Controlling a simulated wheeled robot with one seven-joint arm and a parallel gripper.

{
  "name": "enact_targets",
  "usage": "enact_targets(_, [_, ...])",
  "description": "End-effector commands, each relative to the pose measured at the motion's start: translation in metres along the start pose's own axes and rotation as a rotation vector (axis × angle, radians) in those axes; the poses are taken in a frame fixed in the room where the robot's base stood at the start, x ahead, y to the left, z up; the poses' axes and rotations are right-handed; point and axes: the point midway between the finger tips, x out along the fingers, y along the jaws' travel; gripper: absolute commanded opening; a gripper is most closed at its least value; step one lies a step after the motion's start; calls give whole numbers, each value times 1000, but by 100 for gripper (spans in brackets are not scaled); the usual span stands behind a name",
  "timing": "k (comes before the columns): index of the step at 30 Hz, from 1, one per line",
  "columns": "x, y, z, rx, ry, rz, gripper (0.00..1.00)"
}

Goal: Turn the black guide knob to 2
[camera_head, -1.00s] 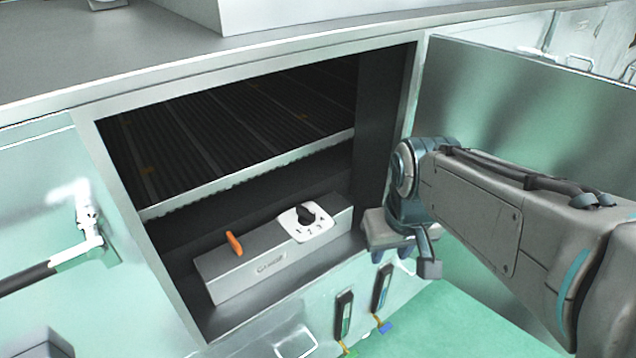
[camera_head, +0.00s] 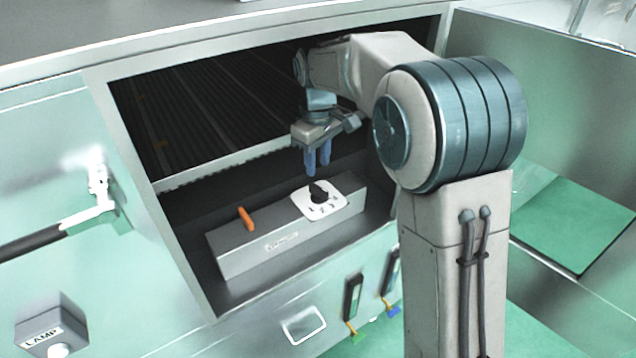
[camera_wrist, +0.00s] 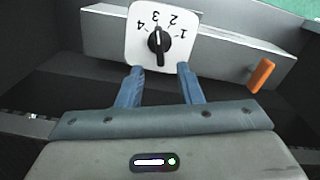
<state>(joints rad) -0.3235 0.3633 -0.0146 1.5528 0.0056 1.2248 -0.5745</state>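The black guide knob (camera_head: 318,192) sits on a white dial plate (camera_head: 340,203) on top of a grey box (camera_head: 290,243) inside the open cabinet. In the wrist view the knob (camera_wrist: 159,44) shows upside down, with numbers 1 to 4 around it. Its pale mark appears to point near the 3, though it is small. My gripper (camera_head: 317,168) hangs just above the knob, fingers down. In the wrist view its two fingers (camera_wrist: 160,70) are apart with nothing between them, and the knob lies just beyond the tips, apart from them.
An orange lever (camera_head: 246,218) stands on the same box, left of the dial. A ribbed rack (camera_head: 230,120) lies behind my gripper. The cabinet door (camera_head: 560,90) stands open at the right. A lamp button box (camera_head: 50,330) is at the lower left.

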Motion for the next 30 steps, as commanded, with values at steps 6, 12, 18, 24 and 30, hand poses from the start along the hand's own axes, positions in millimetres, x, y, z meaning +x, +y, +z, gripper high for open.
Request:
enact_targets(6, [33, 0, 1, 1, -4, -3, 33])
enact_targets(12, [60, 0, 1, 2, -3, -2, 33])
enact_targets(18, [70, 0, 1, 2, -1, 0, 33])
enact_targets(24, [70, 0, 1, 3, -1, 0, 33])
enact_targets(30, [70, 0, 1, 3, -1, 0, 0])
